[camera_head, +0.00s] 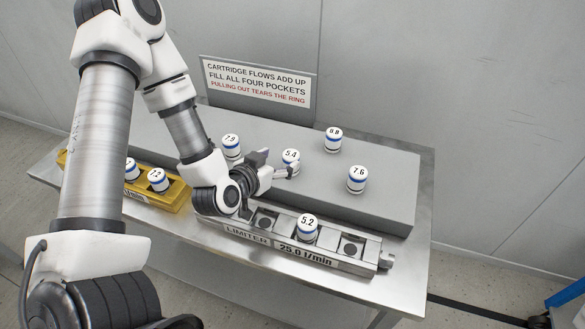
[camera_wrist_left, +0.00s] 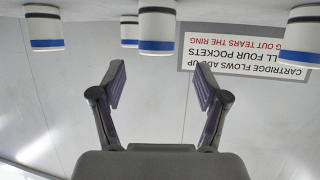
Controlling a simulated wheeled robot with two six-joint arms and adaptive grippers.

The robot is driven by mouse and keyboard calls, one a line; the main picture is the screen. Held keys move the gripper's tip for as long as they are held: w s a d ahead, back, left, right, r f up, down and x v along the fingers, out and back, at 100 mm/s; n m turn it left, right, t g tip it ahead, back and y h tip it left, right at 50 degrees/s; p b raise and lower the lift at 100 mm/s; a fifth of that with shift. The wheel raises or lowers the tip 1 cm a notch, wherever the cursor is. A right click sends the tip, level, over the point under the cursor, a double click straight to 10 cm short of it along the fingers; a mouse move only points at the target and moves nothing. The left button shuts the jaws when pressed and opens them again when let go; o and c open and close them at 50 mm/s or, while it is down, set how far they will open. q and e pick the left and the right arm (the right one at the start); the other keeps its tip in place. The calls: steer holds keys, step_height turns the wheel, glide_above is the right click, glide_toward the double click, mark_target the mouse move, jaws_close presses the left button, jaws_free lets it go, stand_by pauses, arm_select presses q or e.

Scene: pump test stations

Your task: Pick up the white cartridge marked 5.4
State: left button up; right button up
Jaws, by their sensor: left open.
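The white cartridge marked 5.4 (camera_head: 291,156) stands upright on the grey raised block, with a blue band near its base. In the left wrist view, which is upside down, the banded cartridge at the top middle (camera_wrist_left: 157,30) appears to be the same one; its marking is not visible there. My left gripper (camera_head: 279,162) is open and empty, just in front of it and a little to the left. In the wrist view the cartridge lines up between the spread fingers (camera_wrist_left: 160,90) but is beyond their tips. My right gripper is not in view.
Cartridges 7.9 (camera_head: 231,145), 8.8 (camera_head: 333,139) and 7.6 (camera_head: 357,179) stand around on the grey block (camera_head: 390,200). In front, the limiter rail (camera_head: 370,262) holds cartridge 5.2 (camera_head: 307,227). A yellow tray (camera_head: 178,196) with cartridges is at left; a sign (camera_head: 257,82) stands behind.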

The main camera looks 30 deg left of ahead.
mark_target(289, 156)
arm_select(q)
steer(key=shift+w+f, duration=0.3)
steer(key=shift+w, duration=0.05)
steer(key=x, duration=0.2)
steer(key=p+x, duration=0.1)
steer(key=x, duration=0.2)
steer(key=shift+w+d, duration=0.2)
steer(key=c, duration=1.4)
steer(key=shift+o, duration=0.2)
